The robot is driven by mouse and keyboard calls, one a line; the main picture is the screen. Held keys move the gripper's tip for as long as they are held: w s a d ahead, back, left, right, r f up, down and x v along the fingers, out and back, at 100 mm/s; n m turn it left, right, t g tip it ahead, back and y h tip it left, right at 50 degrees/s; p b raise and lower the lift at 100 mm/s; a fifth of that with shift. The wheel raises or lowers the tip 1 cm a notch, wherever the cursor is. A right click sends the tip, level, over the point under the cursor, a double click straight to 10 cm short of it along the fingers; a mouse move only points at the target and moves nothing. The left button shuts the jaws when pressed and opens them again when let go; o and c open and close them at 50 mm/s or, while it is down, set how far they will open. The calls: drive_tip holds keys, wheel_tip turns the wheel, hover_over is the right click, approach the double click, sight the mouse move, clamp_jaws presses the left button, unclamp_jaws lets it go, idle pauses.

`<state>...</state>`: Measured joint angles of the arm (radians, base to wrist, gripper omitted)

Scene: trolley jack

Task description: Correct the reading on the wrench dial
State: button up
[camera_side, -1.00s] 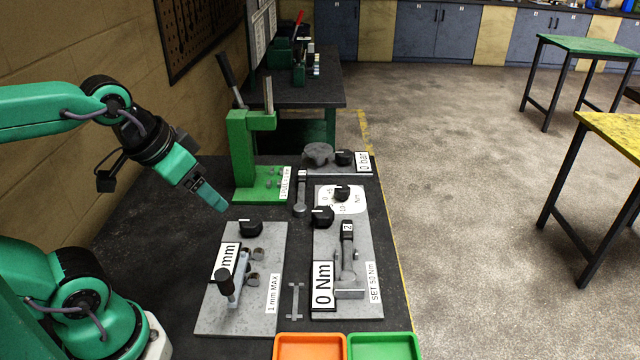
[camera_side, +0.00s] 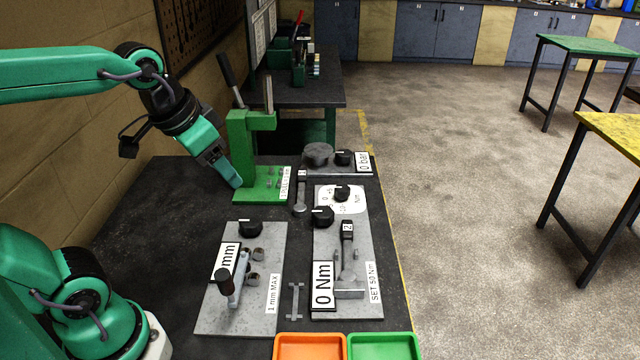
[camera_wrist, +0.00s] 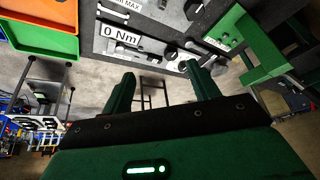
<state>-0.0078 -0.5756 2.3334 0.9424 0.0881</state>
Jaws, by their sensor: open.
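The wrench station is a grey plate (camera_side: 372,268) on the right side of the bench. It carries a "0 Nm" sign (camera_side: 323,285), a "SET 50 Nm" label (camera_side: 374,283) and a grey wrench-like lever (camera_side: 347,262) tagged "2". At its far end is a white dial (camera_side: 354,205) with a black knob (camera_side: 341,193); another black knob (camera_side: 322,216) sits just nearer. The "0 Nm" sign also shows in the wrist view (camera_wrist: 121,34). My gripper (camera_side: 234,182) is open and empty, left of the dial and beside the green press. In the wrist view its fingers (camera_wrist: 163,92) are apart.
A green press (camera_side: 243,150) with a lever stands just beside my gripper. A "mm" plate (camera_side: 262,300) with a knob and handle lies nearer. A "0 bar" unit (camera_side: 350,163) is behind the dial. Orange (camera_side: 310,337) and green (camera_side: 383,335) trays sit at the front.

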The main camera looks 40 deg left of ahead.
drive_tip(key=w+r+m+g, duration=0.1)
drive_tip(key=w+r+m, duration=0.1)
drive_tip(key=w, duration=0.9)
drive_tip(key=m+g, duration=0.4)
drive_tip(key=m, duration=0.2)
hover_over(342, 188)
wheel_tip(342, 188, down, 17)
drive_tip(key=shift+s+f, duration=0.1)
drive_tip(key=shift+f, duration=0.1)
drive_tip(key=shift+w+f, duration=0.25)
drive_tip(key=shift+f, duration=0.4)
drive_tip(key=shift+f, duration=3.85)
